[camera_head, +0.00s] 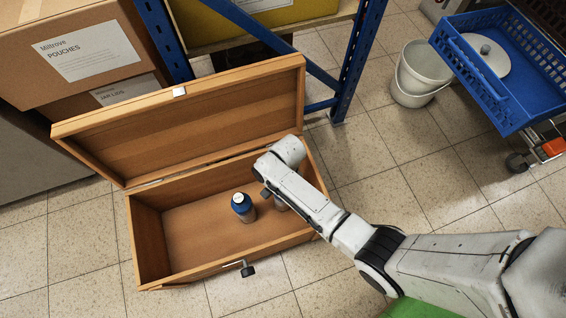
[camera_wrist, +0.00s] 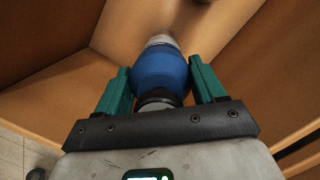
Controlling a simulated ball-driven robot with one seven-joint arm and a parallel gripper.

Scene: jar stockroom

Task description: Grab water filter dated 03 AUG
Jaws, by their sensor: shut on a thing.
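In the wrist view my gripper (camera_wrist: 160,68) has its two green fingers on either side of a rounded blue filter (camera_wrist: 162,76), shut on it. The filter has a pale end pointing away and a dark neck toward my palm. No date shows on it. In the head view a blue filter with a white top (camera_head: 242,205) stands in the open wooden box (camera_head: 146,250), just left of my wrist. My arm hides the fingers there, so I cannot tell whether this is the held one. No date is readable on it.
The box lid (camera_head: 110,143) stands open at the back. A blue shelf post (camera_head: 357,60) rises behind. Cartons (camera_head: 70,45) stand at the upper left. A white bucket (camera_head: 418,72) and a blue crate (camera_head: 493,100) on a trolley are at the right. The tiled floor in front is mostly clear.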

